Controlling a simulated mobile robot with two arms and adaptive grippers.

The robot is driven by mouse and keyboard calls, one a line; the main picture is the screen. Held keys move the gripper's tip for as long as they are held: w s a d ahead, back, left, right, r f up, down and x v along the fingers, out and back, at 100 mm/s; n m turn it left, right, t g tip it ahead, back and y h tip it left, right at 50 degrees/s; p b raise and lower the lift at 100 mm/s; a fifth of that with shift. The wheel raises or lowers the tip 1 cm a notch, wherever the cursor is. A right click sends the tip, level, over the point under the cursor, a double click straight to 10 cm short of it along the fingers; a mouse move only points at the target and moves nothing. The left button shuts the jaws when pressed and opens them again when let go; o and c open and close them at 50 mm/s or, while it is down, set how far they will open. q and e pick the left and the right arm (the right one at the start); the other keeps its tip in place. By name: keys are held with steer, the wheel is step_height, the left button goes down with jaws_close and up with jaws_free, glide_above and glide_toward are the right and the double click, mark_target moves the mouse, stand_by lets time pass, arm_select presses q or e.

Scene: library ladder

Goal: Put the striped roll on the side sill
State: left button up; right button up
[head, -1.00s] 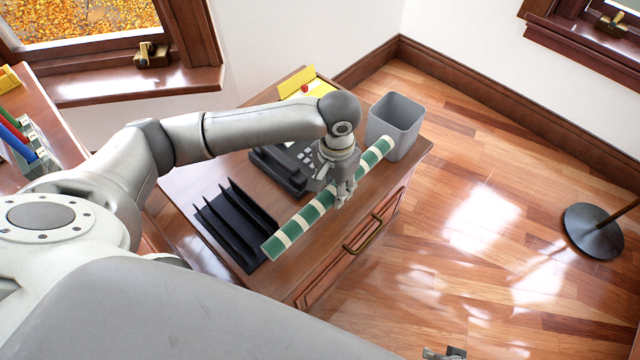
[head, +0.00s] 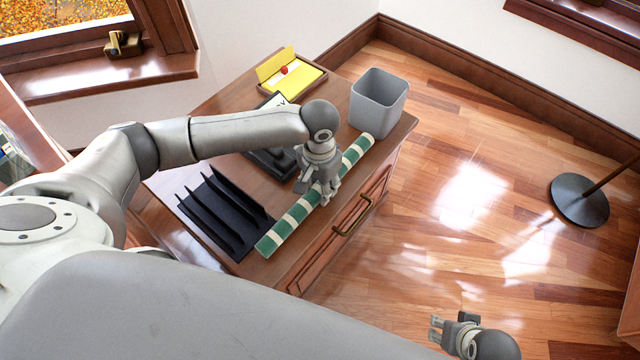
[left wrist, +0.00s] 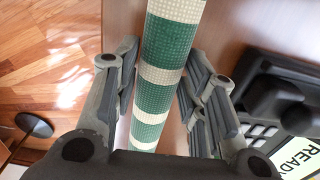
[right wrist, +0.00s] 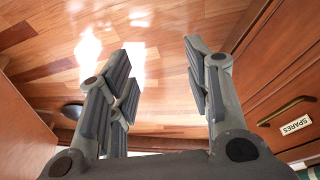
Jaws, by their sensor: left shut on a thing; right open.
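The green and cream striped roll (head: 275,235) lies lengthwise over the right side of the wooden cabinet top (head: 205,255). My left gripper (head: 325,198) is shut on the roll near its middle; in the left wrist view the roll (left wrist: 168,60) runs between the fingers. I cannot tell whether the roll is lifted off the top. My right gripper (head: 437,328) is open and empty over the floor. A dark wooden window sill (head: 110,80) is at the upper left, and another (head: 580,25) at the upper right. I cannot tell which is the side sill.
A grey bin (head: 380,100) stands by the roll's far end. A black rack (head: 222,210), a black device (head: 270,165) partly hidden by my arm, and a yellow note tray (head: 290,75) share the top. A lamp base (head: 580,200) stands on the otherwise open floor.

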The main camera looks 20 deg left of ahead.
arm_select(q)
steer(key=shift+f, duration=0.1)
steer(key=o, duration=1.3)
steer(key=shift+c, duration=0.2)
